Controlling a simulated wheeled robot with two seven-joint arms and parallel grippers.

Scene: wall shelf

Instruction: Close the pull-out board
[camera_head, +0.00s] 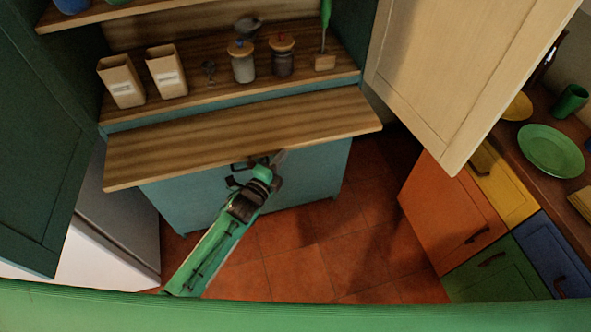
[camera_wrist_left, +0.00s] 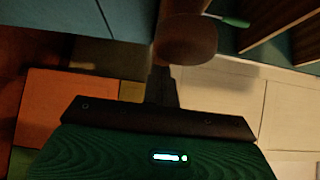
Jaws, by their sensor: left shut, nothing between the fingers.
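The pull-out board (camera_head: 220,132) is a wide wooden panel. It sticks out from the teal cabinet (camera_head: 190,198), below the shelf with the jars. My left gripper (camera_head: 279,157) is at the board's front edge, right of its middle, with the fingers shut and empty. I cannot tell whether the fingertips touch the edge. In the left wrist view the dark gripper body (camera_wrist_left: 160,118) fills the lower middle, and the fingers are too dark to make out well. My right gripper is in neither view.
Two paper bags (camera_head: 121,82) (camera_head: 166,72), lidded jars (camera_head: 242,65) and a green-handled utensil stand on the shelf behind the board. An open cream door (camera_head: 465,75) hangs at the right, a dark green door (camera_head: 40,140) at the left. The board's top is bare.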

